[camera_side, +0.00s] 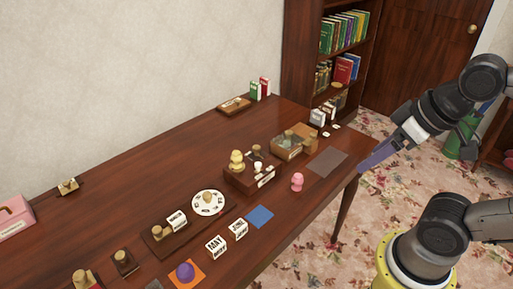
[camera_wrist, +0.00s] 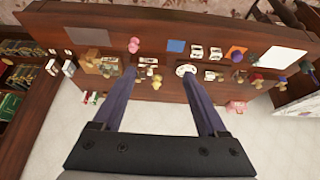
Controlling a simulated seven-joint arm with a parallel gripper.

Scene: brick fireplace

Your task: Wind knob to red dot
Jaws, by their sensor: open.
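The knob (camera_side: 208,196) is a small tan wooden piece at the centre of a white round dial (camera_side: 199,210) with dark marks, on the middle of the brown table. The red dot is too small to make out surely. The dial (camera_wrist: 181,69) also shows in the wrist view, near the tip of the right-hand finger, with the knob hard to tell there. My gripper (camera_side: 372,160) is off the table's right end in the side view, far from the knob. In the wrist view my gripper (camera_wrist: 157,75) has its two fingers wide apart, with nothing held.
A wooden stand with pale and yellow pieces (camera_side: 249,177) and a pink figure (camera_side: 297,182) lie right of the dial. Lettered white blocks (camera_side: 216,246), a blue square (camera_side: 259,217) and a purple ball (camera_side: 185,271) are along the front. A bookshelf (camera_side: 330,60) stands behind.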

